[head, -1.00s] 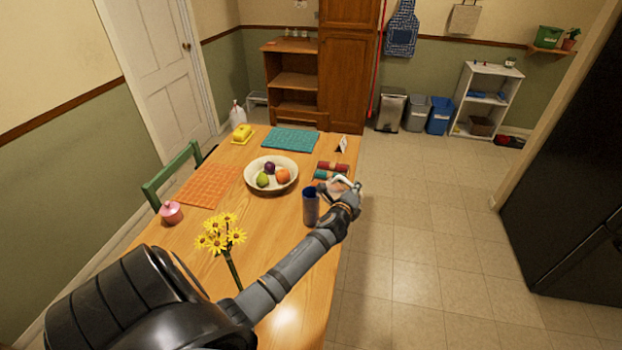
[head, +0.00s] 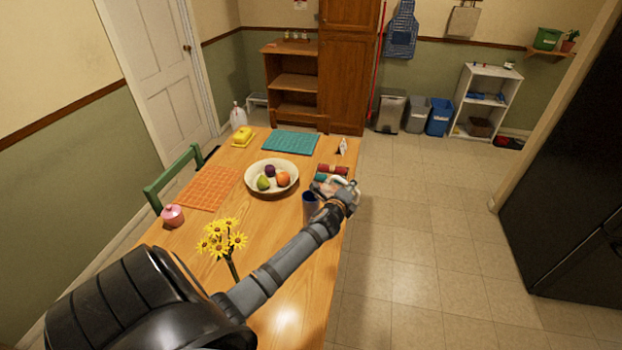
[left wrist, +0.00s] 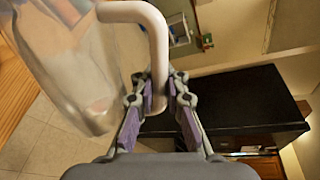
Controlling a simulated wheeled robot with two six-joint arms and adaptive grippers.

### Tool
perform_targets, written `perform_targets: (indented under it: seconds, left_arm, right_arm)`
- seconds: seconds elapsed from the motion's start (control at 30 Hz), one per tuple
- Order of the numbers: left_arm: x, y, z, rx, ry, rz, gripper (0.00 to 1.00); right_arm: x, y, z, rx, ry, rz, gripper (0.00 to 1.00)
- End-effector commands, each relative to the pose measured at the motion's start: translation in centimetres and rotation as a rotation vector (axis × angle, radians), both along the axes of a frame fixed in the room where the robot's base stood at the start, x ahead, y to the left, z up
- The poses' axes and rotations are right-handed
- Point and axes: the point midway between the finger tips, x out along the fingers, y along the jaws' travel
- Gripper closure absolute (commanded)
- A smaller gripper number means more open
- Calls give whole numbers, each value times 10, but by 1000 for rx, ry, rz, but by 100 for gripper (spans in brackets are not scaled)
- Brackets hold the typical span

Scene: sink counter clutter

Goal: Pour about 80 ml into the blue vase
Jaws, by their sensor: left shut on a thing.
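The dark blue vase (head: 309,208) stands upright on the table near its right edge, partly hidden by my left arm. My left gripper (head: 347,192) is just right of it and farther back in the head view. In the left wrist view the gripper (left wrist: 160,95) is shut on the white handle (left wrist: 157,45) of a clear jug (left wrist: 85,75). The jug is held above the table edge and looks tilted; its exact angle is unclear. Its spout and liquid level cannot be made out. My right gripper is not in view.
A fruit bowl (head: 271,190) stands left of the vase. Yellow flowers (head: 222,238) stand nearer, beside my left arm. Rolled red cloth (head: 332,169) lies just behind the gripper. An orange mat (head: 207,188) and teal mat (head: 291,143) lie flat. Open floor lies right of the table.

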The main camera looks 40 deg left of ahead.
Motion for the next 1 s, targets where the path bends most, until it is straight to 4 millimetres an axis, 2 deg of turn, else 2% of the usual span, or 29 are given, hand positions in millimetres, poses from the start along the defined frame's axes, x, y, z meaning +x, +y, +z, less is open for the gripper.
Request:
perform_targets:
  seconds: [0.17, 1.0]
  left_arm:
    - [0, 3, 6, -26, -8, -1, 100]
    - [-1, 9, 8, -59, -14, -1, 100]
  right_arm:
    - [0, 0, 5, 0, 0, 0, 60]
    - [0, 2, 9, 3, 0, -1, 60]
